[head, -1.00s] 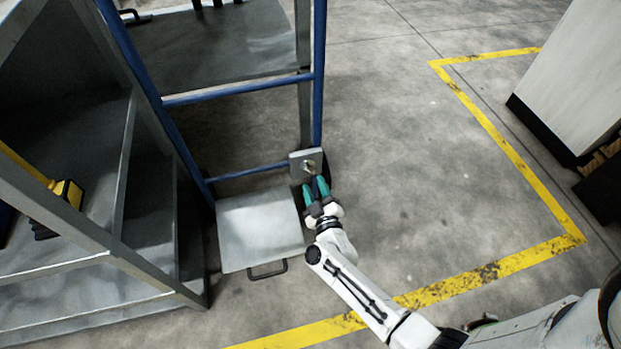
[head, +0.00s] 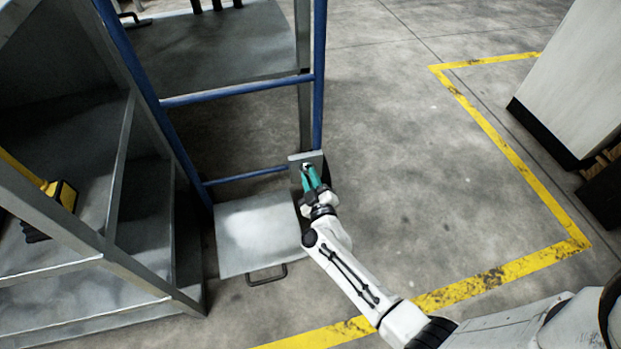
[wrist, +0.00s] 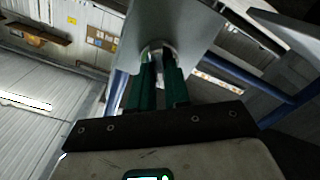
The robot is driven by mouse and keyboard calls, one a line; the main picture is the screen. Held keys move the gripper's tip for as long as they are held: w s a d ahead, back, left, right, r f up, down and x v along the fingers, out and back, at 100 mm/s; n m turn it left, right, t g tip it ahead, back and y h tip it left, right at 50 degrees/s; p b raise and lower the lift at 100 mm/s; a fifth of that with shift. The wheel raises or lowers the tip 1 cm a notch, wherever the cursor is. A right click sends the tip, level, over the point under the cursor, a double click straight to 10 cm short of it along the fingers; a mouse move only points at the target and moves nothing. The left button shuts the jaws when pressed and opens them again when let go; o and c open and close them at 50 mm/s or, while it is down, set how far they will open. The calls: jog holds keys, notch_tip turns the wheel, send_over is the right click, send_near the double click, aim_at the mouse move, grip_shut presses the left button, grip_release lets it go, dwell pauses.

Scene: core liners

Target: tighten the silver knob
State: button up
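The silver knob (wrist: 157,46) is a small round metal piece on a grey plate at the top of the wrist view. In the head view the plate (head: 297,158) stands at the foot of the blue rack post, and a little of the knob shows at my fingertips. My gripper (head: 306,172) has two teal fingers pointing at the plate. In the wrist view its fingertips (wrist: 158,58) are a little apart and overlap the knob's lower part. I cannot tell whether they press on it. The fingers partly hide the knob.
A grey panel with a black handle (head: 259,231) lies left of my gripper. A blue-framed rack (head: 235,92) and grey shelves (head: 75,255) stand to the left. Open concrete floor with yellow lines (head: 500,178) lies to the right, with a pale cabinet (head: 575,80) beyond.

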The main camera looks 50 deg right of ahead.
grip_shut()
jog(key=shift+m, duration=0.4)
jog(key=m, duration=0.8)
jog(key=m+b, duration=0.1)
jog(key=m, duration=1.5)
jog(key=shift+s+d+f+b, duration=0.2)
jog(key=shift+f+b, duration=0.05)
jog(key=shift+b, duration=0.1)
jog(key=o, duration=0.6)
grip_release()
jog(key=shift+c, duration=0.2)
